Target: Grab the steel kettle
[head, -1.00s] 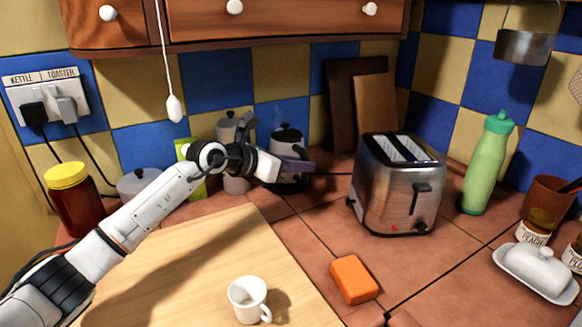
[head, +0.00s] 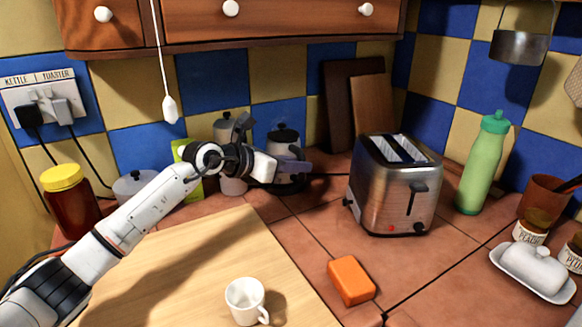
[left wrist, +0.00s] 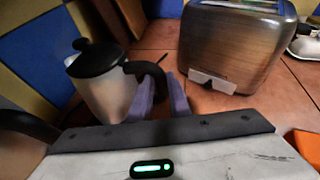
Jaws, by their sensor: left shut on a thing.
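The steel kettle (head: 283,147), with a black lid and black handle, stands upright at the back of the counter near the tiled wall. In the left wrist view the kettle (left wrist: 108,98) is on the left, its black handle curving towards the purple fingers. My left gripper (head: 296,168) is at the kettle's right side, shut on its handle. In the left wrist view the fingers (left wrist: 165,96) lie on both sides of the handle's lower part. The kettle's lower part is partly hidden by my gripper. My right gripper is not in view.
A steel toaster (head: 393,190) stands right of the kettle. A grey moka pot (head: 222,130) is close on the left, partly behind my arm. A white mug (head: 244,299) stands on the wooden board (head: 180,270). An orange sponge (head: 351,280) lies on open tiles.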

